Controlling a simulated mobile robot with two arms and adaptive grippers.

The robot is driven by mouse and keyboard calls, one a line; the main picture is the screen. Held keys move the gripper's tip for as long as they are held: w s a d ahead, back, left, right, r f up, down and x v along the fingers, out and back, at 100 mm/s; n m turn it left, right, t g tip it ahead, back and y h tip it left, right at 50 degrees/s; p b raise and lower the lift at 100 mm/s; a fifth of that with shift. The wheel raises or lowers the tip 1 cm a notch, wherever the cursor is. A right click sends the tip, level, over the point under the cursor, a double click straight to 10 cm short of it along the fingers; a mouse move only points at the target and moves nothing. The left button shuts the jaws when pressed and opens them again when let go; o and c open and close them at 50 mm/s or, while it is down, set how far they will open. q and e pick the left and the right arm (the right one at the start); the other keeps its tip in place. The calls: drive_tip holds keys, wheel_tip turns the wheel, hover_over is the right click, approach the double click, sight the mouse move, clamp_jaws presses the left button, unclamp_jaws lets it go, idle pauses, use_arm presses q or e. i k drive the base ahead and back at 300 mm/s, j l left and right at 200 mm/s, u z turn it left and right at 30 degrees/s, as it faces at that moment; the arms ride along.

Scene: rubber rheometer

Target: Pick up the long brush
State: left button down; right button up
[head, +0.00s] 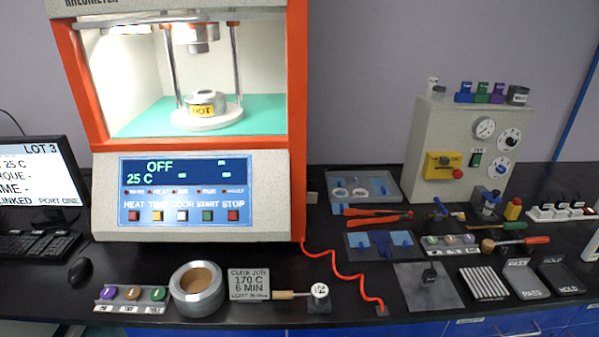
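I cannot clearly tell which item is the long brush. A tool with a tan wooden handle (283,295) lies at the front of the black bench, between the grey cure sign and a small white round-faced piece on a dark block. Its far end runs up to that piece, and its tip is unclear. Neither of my grippers is in view.
The rheometer (190,190) stands at left centre, with a red cable (345,272) curling in front. A metal ring pot (197,305), cure sign (249,284) and sample rack (130,306) line the front edge. A grey control box (425,135) stands back right. Plates (410,298) and trays crowd the right.

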sight(488, 246)
drive_tip(key=z, duration=1.45)
drive_tip(key=i+l+u, duration=0.1)
drive_tip(key=l, duration=0.25)
drive_tip(key=i+l, duration=0.25)
drive_tip(key=i+l+u, duration=0.15)
drive_tip(key=l, duration=0.35)
drive_tip(key=i+l+u, duration=0.1)
drive_tip(key=l, duration=0.25)
drive_tip(key=i+l, duration=0.2)
drive_tip(key=l, duration=0.2)
drive_tip(key=i+l+u, duration=0.15)
drive_tip(key=l, duration=0.25)
drive_tip(key=i+l+u, duration=0.1)
drive_tip(key=l, duration=0.3)
